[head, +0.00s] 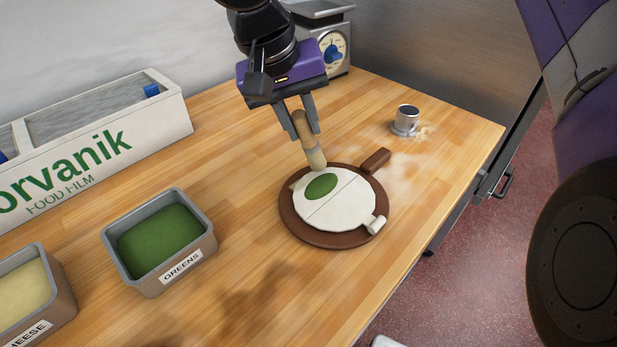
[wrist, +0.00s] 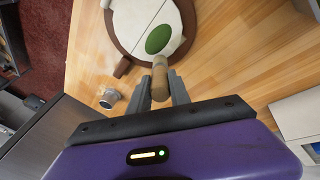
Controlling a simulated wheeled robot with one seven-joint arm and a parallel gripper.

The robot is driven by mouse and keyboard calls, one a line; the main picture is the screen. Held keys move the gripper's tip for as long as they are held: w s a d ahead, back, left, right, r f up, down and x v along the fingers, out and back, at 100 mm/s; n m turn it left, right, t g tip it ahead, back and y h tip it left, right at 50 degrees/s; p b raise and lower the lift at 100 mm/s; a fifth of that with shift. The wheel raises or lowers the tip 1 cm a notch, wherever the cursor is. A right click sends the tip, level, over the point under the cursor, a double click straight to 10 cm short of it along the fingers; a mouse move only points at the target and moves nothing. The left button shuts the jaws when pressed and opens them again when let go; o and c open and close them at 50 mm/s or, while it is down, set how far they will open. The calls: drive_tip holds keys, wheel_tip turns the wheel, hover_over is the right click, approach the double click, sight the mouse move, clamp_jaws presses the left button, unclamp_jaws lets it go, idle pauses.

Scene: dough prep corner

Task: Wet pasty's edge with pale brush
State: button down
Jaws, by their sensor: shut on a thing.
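The pasty (head: 345,205) is a flat, pale, unfolded dough round with a crease line across it. It lies on a round brown board (head: 288,218), with an oval green filling (head: 321,186) on its left part. The dough also shows in the wrist view (wrist: 135,22). My gripper (head: 306,132) is shut on the pale brush (head: 316,158), a wooden handle with a pale tip. The brush points down, its tip at the far left edge of the dough near the filling; I cannot tell whether it touches. The brush also shows in the wrist view (wrist: 160,82).
A metal cup (head: 406,117) stands behind right. Greens bin (head: 205,240), cheese bin (head: 68,290), film box (head: 170,115) and scale (head: 333,50) stand around.

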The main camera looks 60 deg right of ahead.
drive_tip(key=shift+f+b, duration=0.35)
drive_tip(key=shift+f, duration=0.1)
drive_tip(key=shift+s+d+r, duration=0.1)
drive_tip(key=shift+s+d, duration=0.1)
drive_tip(key=shift+d, duration=0.4)
drive_tip(key=shift+s+d, duration=0.15)
drive_tip(key=shift+d, duration=0.4)
drive_tip(key=shift+a, duration=0.1)
drive_tip(key=shift+w+a+b, duration=0.15)
drive_tip(key=shift+w+a, duration=0.1)
drive_tip(key=shift+a, duration=0.5)
drive_tip(key=shift+w+a+b, duration=0.1)
drive_tip(key=shift+w+a, duration=0.1)
drive_tip(key=shift+a, duration=0.6)
drive_tip(key=shift+w+a+b, duration=0.15)
drive_tip(key=shift+w+a, duration=0.1)
drive_tip(key=shift+a, duration=0.5)
drive_tip(key=shift+d, duration=0.1)
